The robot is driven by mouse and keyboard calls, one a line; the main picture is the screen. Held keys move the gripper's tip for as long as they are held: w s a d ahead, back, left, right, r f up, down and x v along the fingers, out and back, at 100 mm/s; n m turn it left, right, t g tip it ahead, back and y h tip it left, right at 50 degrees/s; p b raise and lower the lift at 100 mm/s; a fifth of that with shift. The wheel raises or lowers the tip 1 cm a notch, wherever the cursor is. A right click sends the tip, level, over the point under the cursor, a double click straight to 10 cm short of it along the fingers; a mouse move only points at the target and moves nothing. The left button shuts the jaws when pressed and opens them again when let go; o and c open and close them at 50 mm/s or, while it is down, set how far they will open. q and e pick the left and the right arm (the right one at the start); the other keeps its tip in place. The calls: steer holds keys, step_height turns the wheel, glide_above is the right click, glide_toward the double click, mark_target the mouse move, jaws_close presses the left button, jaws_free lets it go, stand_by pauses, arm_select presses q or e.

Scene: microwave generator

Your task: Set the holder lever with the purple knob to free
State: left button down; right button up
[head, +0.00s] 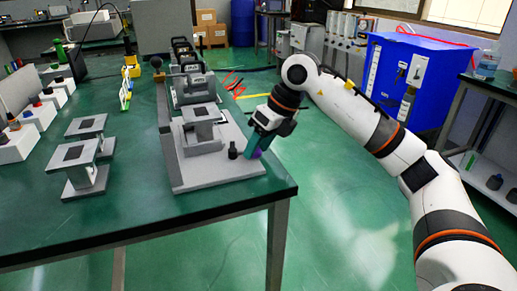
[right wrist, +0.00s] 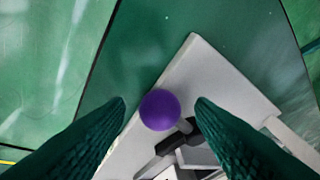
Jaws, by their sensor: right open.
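The purple knob (right wrist: 160,109) shows whole in the right wrist view, at the end of a short pale lever with a dark pivot part (right wrist: 170,143). In the head view only a bit of the purple knob (head: 256,154) shows below my right gripper (head: 255,147), at the right edge of the holder's light grey base plate (head: 205,180). My right gripper is open, its green fingers (right wrist: 161,103) on either side of the knob with gaps to both. The lever is mostly hidden in the head view. My left gripper is not in view.
A grey stand (head: 201,119) sits on the plate, with further grey devices behind. Two grey stands (head: 77,160) are on the left of the green table (head: 120,216). The table's right edge is close by.

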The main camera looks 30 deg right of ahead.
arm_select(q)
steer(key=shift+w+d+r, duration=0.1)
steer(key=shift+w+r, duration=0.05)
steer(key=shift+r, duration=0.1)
arm_select(e)
steer(key=shift+w+a+f, duration=0.1)
steer(key=shift+f, duration=0.15)
steer(key=c, duration=0.9)
steer(key=shift+s+a+r+m+h+p, duration=0.15)
steer(key=shift+s+m+h+p, duration=0.15)
steer(key=shift+m, duration=0.5)
steer(key=shift+c, duration=0.2)
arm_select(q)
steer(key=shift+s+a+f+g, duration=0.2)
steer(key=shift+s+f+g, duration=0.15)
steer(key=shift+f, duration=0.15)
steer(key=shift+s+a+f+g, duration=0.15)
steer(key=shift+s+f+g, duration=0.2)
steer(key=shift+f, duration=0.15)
arm_select(e)
steer(key=o, duration=0.9)
steer(key=shift+o, duration=0.2)
